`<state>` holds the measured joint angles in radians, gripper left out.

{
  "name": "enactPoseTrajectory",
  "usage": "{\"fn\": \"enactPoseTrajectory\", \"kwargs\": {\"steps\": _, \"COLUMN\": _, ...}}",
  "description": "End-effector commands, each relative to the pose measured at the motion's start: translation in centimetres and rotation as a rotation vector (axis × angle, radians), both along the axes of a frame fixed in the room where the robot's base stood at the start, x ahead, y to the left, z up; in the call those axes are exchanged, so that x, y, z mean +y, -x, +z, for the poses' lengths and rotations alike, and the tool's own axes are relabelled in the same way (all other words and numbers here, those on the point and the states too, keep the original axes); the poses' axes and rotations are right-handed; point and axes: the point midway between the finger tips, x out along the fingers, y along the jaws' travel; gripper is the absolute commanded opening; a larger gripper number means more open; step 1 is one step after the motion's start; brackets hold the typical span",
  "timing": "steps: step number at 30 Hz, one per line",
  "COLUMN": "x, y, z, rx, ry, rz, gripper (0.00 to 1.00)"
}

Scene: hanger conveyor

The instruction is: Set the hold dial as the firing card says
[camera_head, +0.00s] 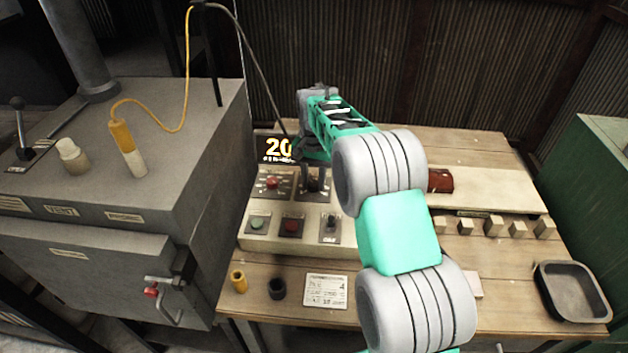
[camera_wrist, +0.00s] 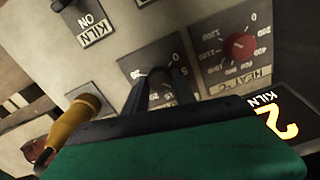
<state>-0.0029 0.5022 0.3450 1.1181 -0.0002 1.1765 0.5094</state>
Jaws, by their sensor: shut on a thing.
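The control panel (camera_head: 262,240) stands on the bench. The hold dial (camera_wrist: 158,76) is a dark knob on a dark plate with pale scale marks, beside the red-knobbed heat dial (camera_wrist: 238,46); its name label is hidden. My gripper (camera_head: 315,178) reaches down over it, and in the wrist view both fingers (camera_wrist: 160,84) close on the knob from either side. The knob's pointer is hidden, so its setting cannot be read. The firing card (camera_head: 325,291) lies on the bench in front of the panel; its print is too small to read. The kiln display (camera_head: 278,149) shows 20.
The panel has a green button (camera_head: 257,223), a red button (camera_head: 291,225) and a kiln switch (camera_head: 331,227). The kiln (camera_head: 100,215) stands left. Small blocks (camera_head: 495,224) and a dark tray (camera_head: 572,291) are right.

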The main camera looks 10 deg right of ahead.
Motion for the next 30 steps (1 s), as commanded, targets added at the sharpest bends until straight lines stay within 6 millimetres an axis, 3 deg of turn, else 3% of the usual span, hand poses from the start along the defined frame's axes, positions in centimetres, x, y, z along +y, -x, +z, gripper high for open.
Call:
{"fn": "enactPoseTrajectory", "kwargs": {"steps": 16, "x": 0.0, "y": 0.01, "z": 0.0, "rx": 0.0, "ry": 0.0, "rz": -0.027, "gripper": 0.0}}
{"fn": "enactPoseTrajectory", "kwargs": {"steps": 17, "x": 0.0, "y": 0.01, "z": 0.0, "rx": 0.0, "ry": 0.0, "rz": -0.027, "gripper": 0.33}}
{"fn": "enactPoseTrajectory", "kwargs": {"steps": 24, "x": 0.0, "y": 0.0, "z": 0.0, "rx": 0.0, "ry": 0.0, "rz": -0.026, "gripper": 0.53}}
{"fn": "enactPoseTrajectory", "kwargs": {"steps": 30, "x": 0.01, "y": 0.0, "z": 0.0, "rx": 0.0, "ry": 0.0, "rz": -0.026, "gripper": 0.54}}
